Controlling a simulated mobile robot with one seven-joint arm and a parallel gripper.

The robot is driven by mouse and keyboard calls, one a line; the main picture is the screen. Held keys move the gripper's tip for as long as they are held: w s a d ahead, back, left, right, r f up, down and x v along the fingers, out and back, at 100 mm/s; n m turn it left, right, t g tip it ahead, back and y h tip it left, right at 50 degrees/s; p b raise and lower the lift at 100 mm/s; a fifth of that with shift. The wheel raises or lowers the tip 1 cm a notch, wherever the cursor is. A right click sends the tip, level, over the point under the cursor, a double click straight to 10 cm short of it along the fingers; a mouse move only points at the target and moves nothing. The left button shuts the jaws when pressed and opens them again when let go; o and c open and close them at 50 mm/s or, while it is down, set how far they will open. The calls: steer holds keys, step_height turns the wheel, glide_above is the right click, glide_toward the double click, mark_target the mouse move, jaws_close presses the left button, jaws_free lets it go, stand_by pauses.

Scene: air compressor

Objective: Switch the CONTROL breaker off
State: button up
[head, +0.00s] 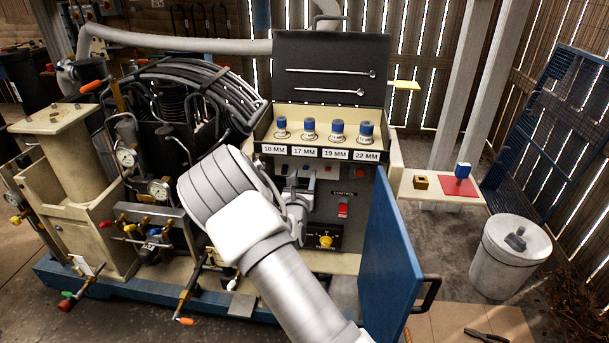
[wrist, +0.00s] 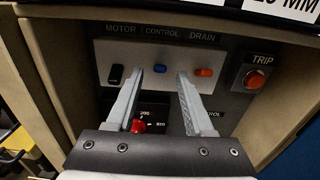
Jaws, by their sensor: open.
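In the head view a red switch (head: 343,210) sits under a CONTROL label on the dark front panel, right of my gripper. My gripper (wrist: 171,71) is open and empty, its two fingers pointing at the panel in the wrist view. Between and beside the fingertips are a blue part (wrist: 160,69) under an upper CONTROL label and an orange part (wrist: 204,72) under DRAIN. A black part (wrist: 116,74) is under MOTOR. A lower label ending in "ROL" (wrist: 208,113) shows past the right finger; the switch below it is hidden by my gripper. I cannot tell any contact.
A red TRIP button (wrist: 254,80) is at the panel's right. A red part (wrist: 138,127) shows beside the left finger. A blue door (head: 390,255) stands open at the right. A socket tray (head: 320,152) is above. A yellow knob (head: 325,241) is below.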

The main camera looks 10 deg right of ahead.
steer(key=shift+x, duration=0.9)
jaws_close()
